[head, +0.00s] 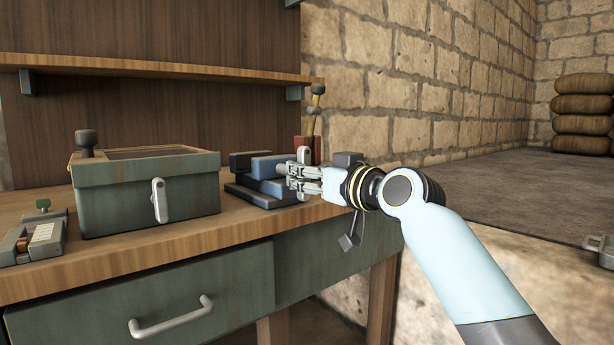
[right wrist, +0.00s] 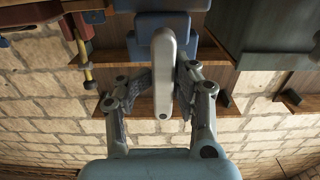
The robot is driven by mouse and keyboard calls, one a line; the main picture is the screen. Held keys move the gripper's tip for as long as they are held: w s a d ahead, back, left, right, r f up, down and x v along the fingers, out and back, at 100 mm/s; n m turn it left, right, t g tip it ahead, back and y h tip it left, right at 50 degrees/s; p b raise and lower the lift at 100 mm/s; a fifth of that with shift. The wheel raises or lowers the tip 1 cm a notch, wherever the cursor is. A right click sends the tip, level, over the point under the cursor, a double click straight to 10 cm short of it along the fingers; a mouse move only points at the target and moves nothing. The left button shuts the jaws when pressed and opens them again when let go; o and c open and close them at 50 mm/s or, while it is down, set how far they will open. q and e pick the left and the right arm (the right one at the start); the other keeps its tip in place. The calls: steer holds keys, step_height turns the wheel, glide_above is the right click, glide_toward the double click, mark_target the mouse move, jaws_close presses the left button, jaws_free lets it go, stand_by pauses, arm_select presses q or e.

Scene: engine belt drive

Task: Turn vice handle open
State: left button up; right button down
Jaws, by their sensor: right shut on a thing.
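The blue vice (head: 266,166) sits on the workbench near its right end, on a dark base. Its pale metal handle (head: 303,154) shows at the vice's right side, partly hidden by my fingers. My right gripper (head: 292,177) is at the vice from the right, shut on the handle. In the right wrist view the long rounded handle (right wrist: 162,72) lies between the two fingers of the right gripper (right wrist: 163,88), with the blue vice body (right wrist: 163,22) behind it. My left gripper is not in view.
A green box (head: 150,196) with a pale latch stands left of the vice. A red holder (head: 309,148) with a tool is behind the handle. A small device (head: 36,238) lies at the left. A shelf (head: 160,67) runs above; a drawer handle (head: 172,318) juts out below.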

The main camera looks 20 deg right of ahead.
steer(key=shift+a, duration=0.1)
steer(key=c, duration=1.5)
jaws_free()
steer(key=shift+c, duration=0.2)
steer(key=o, duration=0.3)
steer(key=shift+a, duration=0.3)
steer(key=shift+o, duration=0.2)
steer(key=shift+d, duration=0.1)
steer(key=shift+s+d, duration=0.15)
steer(key=shift+s, duration=0.15)
steer(key=v, duration=1.1)
steer(key=shift+s, duration=0.15)
